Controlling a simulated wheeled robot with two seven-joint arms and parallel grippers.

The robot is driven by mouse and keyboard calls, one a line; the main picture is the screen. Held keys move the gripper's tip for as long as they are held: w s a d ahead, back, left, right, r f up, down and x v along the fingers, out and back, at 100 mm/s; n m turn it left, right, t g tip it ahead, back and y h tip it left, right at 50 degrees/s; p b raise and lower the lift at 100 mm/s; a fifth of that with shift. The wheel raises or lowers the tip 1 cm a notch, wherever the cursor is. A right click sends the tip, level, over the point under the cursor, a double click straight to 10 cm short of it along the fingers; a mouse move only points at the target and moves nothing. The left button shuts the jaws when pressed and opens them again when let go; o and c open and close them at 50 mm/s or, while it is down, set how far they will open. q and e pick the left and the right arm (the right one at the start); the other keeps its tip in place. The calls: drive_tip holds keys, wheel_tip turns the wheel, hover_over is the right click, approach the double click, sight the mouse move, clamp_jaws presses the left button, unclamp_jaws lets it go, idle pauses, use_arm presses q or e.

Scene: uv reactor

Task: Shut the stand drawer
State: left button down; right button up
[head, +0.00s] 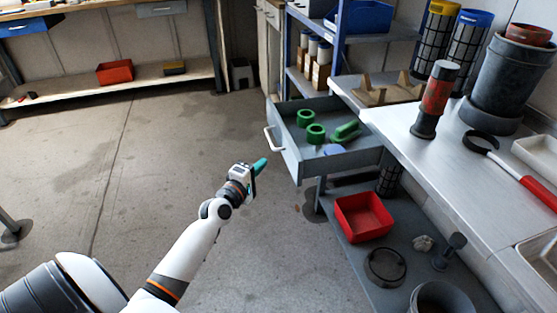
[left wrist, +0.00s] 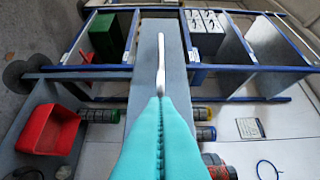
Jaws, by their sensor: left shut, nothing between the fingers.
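The grey stand drawer (head: 290,155) is pulled out from under the metal worktop in the head view. It holds green ring-shaped parts (head: 306,118), a green cylindrical part (head: 346,131) and a blue piece (head: 333,150). Its pale bar handle (head: 272,140) is on the front panel. In the left wrist view the front panel (left wrist: 175,45) and handle (left wrist: 161,65) lie straight ahead of the fingers. My left gripper (head: 261,165), with teal fingers, is shut and empty, in front of the drawer's front panel. In the left wrist view its fingertips (left wrist: 160,98) overlap the handle's near end; contact cannot be told.
A red bin (head: 364,217) and a dark round ring (head: 385,267) sit on the lower shelf. The worktop (head: 440,150) carries a red-and-black cylinder (head: 434,100) and a dark bucket (head: 498,82). The floor left of the drawer is clear.

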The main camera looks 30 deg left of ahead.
use_arm(q)
drive_tip(key=w, duration=0.2)
drive_tip(key=w+d, duration=0.1)
drive_tip(key=w, duration=0.1)
drive_tip(key=w+d, duration=0.1)
drive_tip(key=w, duration=0.1)
drive_tip(key=shift+d, duration=0.15)
use_arm(e)
drive_tip(key=shift+r, duration=0.25)
use_arm(q)
drive_tip(key=shift+f, duration=0.1)
use_arm(e)
drive_tip(key=shift+d+f, duration=0.1)
